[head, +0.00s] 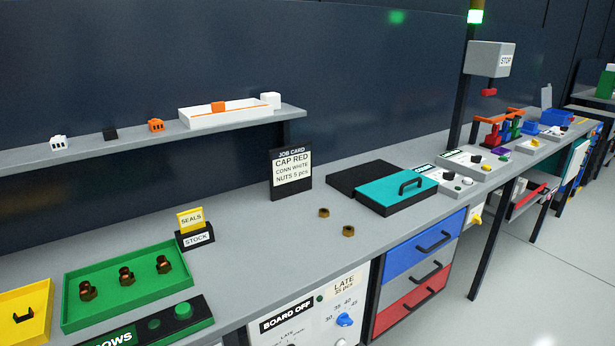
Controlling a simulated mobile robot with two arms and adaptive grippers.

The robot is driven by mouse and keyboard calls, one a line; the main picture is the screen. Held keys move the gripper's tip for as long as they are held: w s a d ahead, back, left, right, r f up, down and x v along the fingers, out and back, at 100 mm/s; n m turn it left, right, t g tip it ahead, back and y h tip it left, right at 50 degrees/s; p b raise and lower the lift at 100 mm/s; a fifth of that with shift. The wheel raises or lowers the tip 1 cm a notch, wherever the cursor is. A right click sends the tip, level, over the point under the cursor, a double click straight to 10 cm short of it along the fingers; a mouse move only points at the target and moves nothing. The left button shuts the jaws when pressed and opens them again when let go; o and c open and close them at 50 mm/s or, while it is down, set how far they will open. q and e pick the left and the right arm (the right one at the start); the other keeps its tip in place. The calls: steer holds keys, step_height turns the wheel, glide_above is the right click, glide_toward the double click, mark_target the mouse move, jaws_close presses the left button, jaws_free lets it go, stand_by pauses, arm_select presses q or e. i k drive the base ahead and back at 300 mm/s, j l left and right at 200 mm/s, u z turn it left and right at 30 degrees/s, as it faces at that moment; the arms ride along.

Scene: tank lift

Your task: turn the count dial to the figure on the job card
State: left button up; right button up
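The job card (291,174) stands upright on a black holder at the back of the grey bench. It reads CAP RED, CONN WHITE, NUTS 5 pcs. A blue dial (344,320) is on a white panel below the bench front, with figures around it that look like 30, 35, 40 and 45. Small dark knobs (447,176) also show on white boxes farther right. I cannot tell which one is the count dial, nor read their settings. Neither of my grippers is in view.
A green tray (75,283) with brass fittings is at the left front. Two loose brass nuts (324,212) lie mid-bench. A teal lid with a handle (400,190) is right of the card. A shelf (230,124) holds small parts. Open floor lies at the right.

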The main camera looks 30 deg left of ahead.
mark_target(448, 176)
steer(key=i+u, duration=0.1)
steer(key=u, duration=0.65)
steer(key=i+l+u, duration=0.4)
steer(key=l, duration=0.2)
steer(key=l+u, duration=0.25)
steer(key=i+l+u, duration=0.2)
steer(key=l, duration=0.3)
steer(key=l+u, duration=0.2)
steer(key=l, duration=0.15)
